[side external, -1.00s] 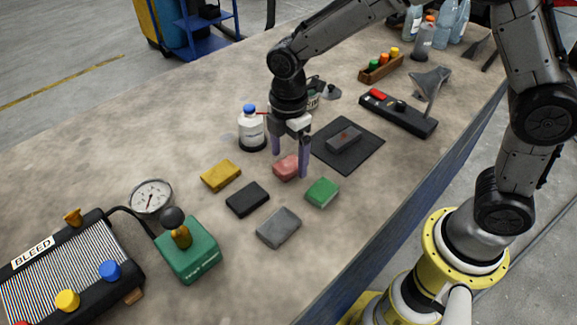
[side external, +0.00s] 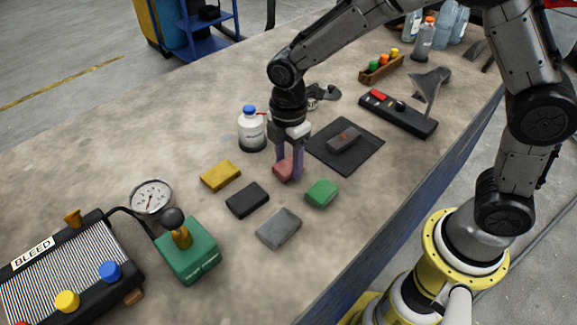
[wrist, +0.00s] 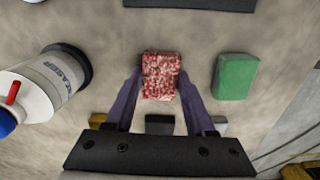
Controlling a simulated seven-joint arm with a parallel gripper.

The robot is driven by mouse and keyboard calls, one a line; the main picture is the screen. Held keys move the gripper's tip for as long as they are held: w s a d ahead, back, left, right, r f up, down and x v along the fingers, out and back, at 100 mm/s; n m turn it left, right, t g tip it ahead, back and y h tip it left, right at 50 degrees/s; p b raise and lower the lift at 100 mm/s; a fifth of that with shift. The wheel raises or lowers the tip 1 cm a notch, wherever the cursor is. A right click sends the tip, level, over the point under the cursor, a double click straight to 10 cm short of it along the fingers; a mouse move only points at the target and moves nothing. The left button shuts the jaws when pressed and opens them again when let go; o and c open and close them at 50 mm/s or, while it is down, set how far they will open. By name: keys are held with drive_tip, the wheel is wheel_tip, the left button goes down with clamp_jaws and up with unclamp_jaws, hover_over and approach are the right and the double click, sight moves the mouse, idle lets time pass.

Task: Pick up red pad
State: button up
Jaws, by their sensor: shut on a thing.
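The red pad (side external: 285,170) lies on the workbench, between the white bottle and the green pad. In the wrist view the red pad (wrist: 161,76) has a speckled red and white top. My gripper (side external: 290,172) points down over it, with its purple fingers shut on the pad's two sides. In the wrist view the fingers of my gripper (wrist: 161,90) stand left and right of the pad. The fingers hide part of the pad in the side view, and it appears to rest at bench level.
Close by are a green pad (side external: 321,193), black pad (side external: 247,200), yellow pad (side external: 220,176) and grey pad (side external: 278,229). A white bottle (side external: 251,133) stands to the left. A dark mat (side external: 366,158) with a grey block (side external: 343,139) lies to the right.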

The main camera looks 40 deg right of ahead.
sight(289, 164)
drive_tip(key=shift+r, duration=0.55)
wheel_tip(289, 164, up, 2)
drive_tip(key=shift+r, duration=0.25)
drive_tip(key=s+d+r, duration=0.2)
drive_tip(key=s+r, duration=0.2)
drive_tip(key=s, duration=0.2)
drive_tip(key=s+d+r, duration=0.2)
drive_tip(key=s+r, duration=0.3)
drive_tip(key=s, duration=0.2)
drive_tip(key=shift+s+d+r, duration=0.15)
drive_tip(key=shift+d+r, duration=0.05)
drive_tip(key=shift+d, duration=0.15)
drive_tip(key=o, duration=0.6)
drive_tip(key=c, duration=0.4)
drive_tip(key=shift+c, duration=0.4)
